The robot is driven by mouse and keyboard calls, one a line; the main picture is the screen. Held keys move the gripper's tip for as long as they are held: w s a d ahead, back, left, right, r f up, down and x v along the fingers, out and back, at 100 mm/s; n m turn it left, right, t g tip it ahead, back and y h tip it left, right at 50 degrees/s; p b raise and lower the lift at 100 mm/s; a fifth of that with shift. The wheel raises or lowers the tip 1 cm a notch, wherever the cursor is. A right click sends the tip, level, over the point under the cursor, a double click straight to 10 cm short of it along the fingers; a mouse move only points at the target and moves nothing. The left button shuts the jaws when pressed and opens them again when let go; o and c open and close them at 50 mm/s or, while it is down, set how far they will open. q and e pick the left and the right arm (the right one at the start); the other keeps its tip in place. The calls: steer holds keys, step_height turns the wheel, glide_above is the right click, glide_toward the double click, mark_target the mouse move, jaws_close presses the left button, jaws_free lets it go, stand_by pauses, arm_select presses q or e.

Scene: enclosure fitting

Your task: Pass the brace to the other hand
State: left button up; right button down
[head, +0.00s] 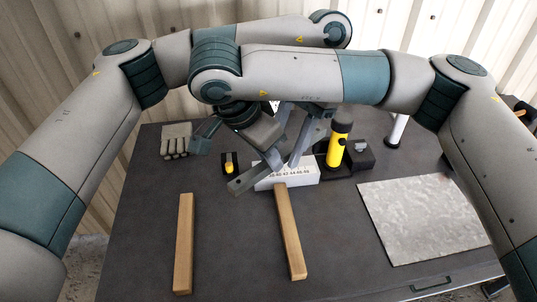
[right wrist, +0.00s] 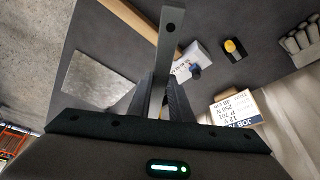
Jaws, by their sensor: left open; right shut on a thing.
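The brace (head: 249,181) is a flat grey metal bar with a hole near its end. In the head view it sticks out toward the lower left, above the table. In the right wrist view the brace (right wrist: 171,40) stands up between the fingers. My right gripper (head: 268,158) is shut on it, and its fingers also show in the right wrist view (right wrist: 159,98). My left gripper (head: 299,143) is open and close by on the right, partly hidden behind my right forearm. I cannot tell whether it touches the brace.
Two wooden strips (head: 184,245) (head: 290,235) lie on the dark table (head: 235,260). A metal sheet (head: 425,217) lies at right. A white printed box (head: 300,177), a yellow tool (head: 338,146), a small yellow-and-black item (head: 229,166) and grey gloves (head: 174,142) stand behind.

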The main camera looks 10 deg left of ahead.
arm_select(q)
steer(key=v, duration=1.2)
steer(key=shift+s, duration=0.1)
